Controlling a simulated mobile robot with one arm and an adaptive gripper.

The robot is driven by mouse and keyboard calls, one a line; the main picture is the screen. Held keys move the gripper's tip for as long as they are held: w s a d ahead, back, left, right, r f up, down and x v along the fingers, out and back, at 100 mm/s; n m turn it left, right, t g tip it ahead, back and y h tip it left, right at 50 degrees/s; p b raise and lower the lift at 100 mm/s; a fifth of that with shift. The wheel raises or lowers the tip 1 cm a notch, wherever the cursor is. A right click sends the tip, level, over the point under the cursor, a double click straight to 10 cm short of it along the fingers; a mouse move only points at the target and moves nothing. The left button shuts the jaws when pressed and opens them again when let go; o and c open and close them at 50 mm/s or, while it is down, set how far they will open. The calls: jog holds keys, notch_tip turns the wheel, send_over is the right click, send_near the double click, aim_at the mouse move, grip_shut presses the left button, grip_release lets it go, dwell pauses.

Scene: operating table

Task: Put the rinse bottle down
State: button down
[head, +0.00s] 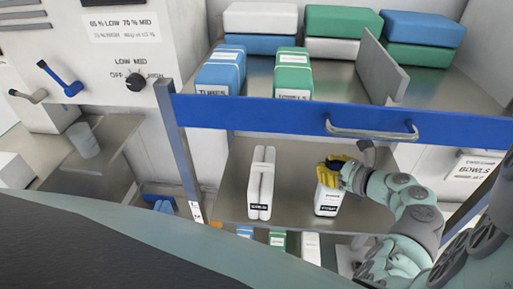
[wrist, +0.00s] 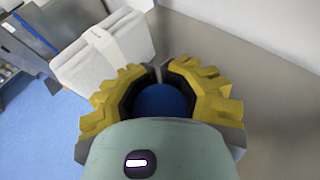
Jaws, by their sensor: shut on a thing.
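The rinse bottle (head: 327,200) is white with a dark label near its base. In the head view it stands upright at the right part of the metal shelf (head: 225,208), under the blue-edged upper shelf. I cannot tell if its base touches the shelf. My gripper (head: 333,172) has yellow fingers closed around the bottle's upper part. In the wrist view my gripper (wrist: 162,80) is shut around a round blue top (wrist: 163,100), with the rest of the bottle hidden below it.
A white twin pack (head: 261,184) stands left of the bottle on the same shelf; it also shows in the wrist view (wrist: 103,52). The blue front edge (head: 290,116) with a handle (head: 372,132) is above. Boxes labelled tubes (head: 219,75) and towels (head: 292,76) stand higher up.

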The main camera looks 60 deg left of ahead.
jog(key=c, duration=1.5)
grip_release()
jog(key=shift+f, duration=0.1)
jog(key=shift+c, duration=0.2)
jog(key=o, duration=0.7)
jog(key=shift+d, duration=0.15)
jog(key=shift+r+b+v, duration=0.1)
jog(key=shift+b+v, duration=0.9)
jog(key=shift+v, duration=2)
jog(key=shift+r+b+v, duration=0.15)
jog(key=shift+b+v, duration=0.85)
jog(key=shift+v, duration=1.95)
jog(key=shift+s, duration=0.1)
